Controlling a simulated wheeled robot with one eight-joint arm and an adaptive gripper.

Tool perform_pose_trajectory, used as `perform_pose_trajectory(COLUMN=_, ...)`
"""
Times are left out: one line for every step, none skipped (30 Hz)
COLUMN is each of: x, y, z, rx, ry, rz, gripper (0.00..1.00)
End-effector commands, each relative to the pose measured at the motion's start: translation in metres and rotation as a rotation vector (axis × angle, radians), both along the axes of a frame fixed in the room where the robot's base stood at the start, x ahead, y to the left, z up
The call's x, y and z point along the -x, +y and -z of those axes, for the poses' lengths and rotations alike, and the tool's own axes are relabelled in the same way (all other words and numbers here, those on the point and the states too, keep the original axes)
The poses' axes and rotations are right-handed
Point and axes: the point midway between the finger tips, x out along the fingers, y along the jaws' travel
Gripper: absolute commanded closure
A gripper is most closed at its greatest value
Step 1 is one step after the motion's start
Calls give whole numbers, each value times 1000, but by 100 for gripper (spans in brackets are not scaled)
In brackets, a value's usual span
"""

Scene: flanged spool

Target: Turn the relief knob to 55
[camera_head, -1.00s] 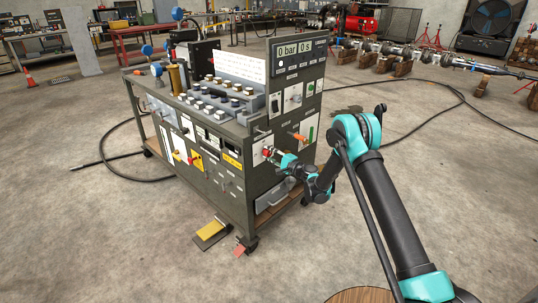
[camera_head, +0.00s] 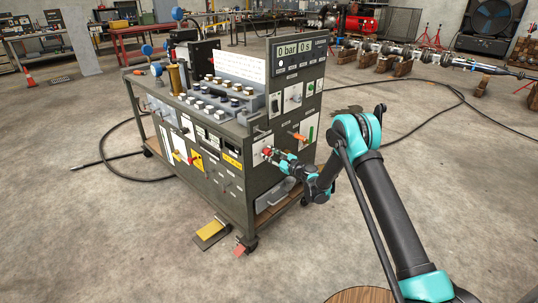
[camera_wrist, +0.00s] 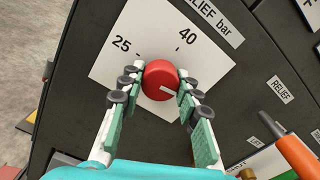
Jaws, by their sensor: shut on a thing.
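The relief knob (camera_wrist: 159,80) is a round red knob with a white pointer line, on a white dial plate (camera_wrist: 110,62) marked 25 and 40 in the wrist view, under the label "RELIEF bar". The white line points toward the lower right of the picture, away from the 25 and 40 marks; any mark there is hidden by a finger. My gripper (camera_wrist: 157,86) is shut on the knob, with green-backed fingers and dark pads on both sides of it. In the head view the knob (camera_head: 267,151) shows small at the end of my gripper, on the cart's panel.
An orange-handled lever (camera_wrist: 291,147) sticks out close to the right of my gripper. The cart's display (camera_head: 294,49) reads 0 bar and 0 s. A yellow pedal (camera_head: 211,230) lies on the floor by the cart; open concrete floor surrounds it.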

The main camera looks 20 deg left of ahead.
Motion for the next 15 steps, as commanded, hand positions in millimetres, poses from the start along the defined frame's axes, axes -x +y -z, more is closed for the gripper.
perform_pose_trajectory(x=0, y=-1, z=1, rx=-8, ry=25, rz=1, gripper=96)
perform_pose_trajectory(x=0, y=-1, z=1, rx=-15, ry=40, rz=1, gripper=96)
perform_pose_trajectory(x=0, y=-1, z=1, rx=-23, ry=61, rz=1, gripper=96)
perform_pose_trajectory(x=0, y=-1, z=1, rx=-28, ry=73, rz=1, gripper=96)
perform_pose_trajectory(x=0, y=-1, z=1, rx=-34, ry=87, rz=1, gripper=96)
perform_pose_trajectory(x=0, y=-1, z=1, rx=-40, ry=100, rz=1, gripper=96)
perform_pose_trajectory(x=0, y=-1, z=1, rx=-44, ry=111, rz=1, gripper=96)
perform_pose_trajectory(x=0, y=-1, z=1, rx=-48, ry=120, rz=1, gripper=96)
perform_pose_trajectory(x=0, y=-1, z=1, rx=-52, ry=130, rz=1, gripper=96)
perform_pose_trajectory(x=0, y=-1, z=1, rx=-55, ry=137, rz=1, gripper=96)
perform_pose_trajectory(x=0, y=-1, z=1, rx=-57, ry=143, rz=1, gripper=96)
perform_pose_trajectory(x=0, y=-1, z=1, rx=-60, ry=149, rz=1, gripper=96)
perform_pose_trajectory(x=0, y=-1, z=1, rx=-61, ry=153, rz=1, gripper=96)
perform_pose_trajectory(x=0, y=-1, z=1, rx=-63, ry=157, rz=1, gripper=96)
perform_pose_trajectory(x=0, y=-1, z=1, rx=-64, ry=161, rz=1, gripper=96)
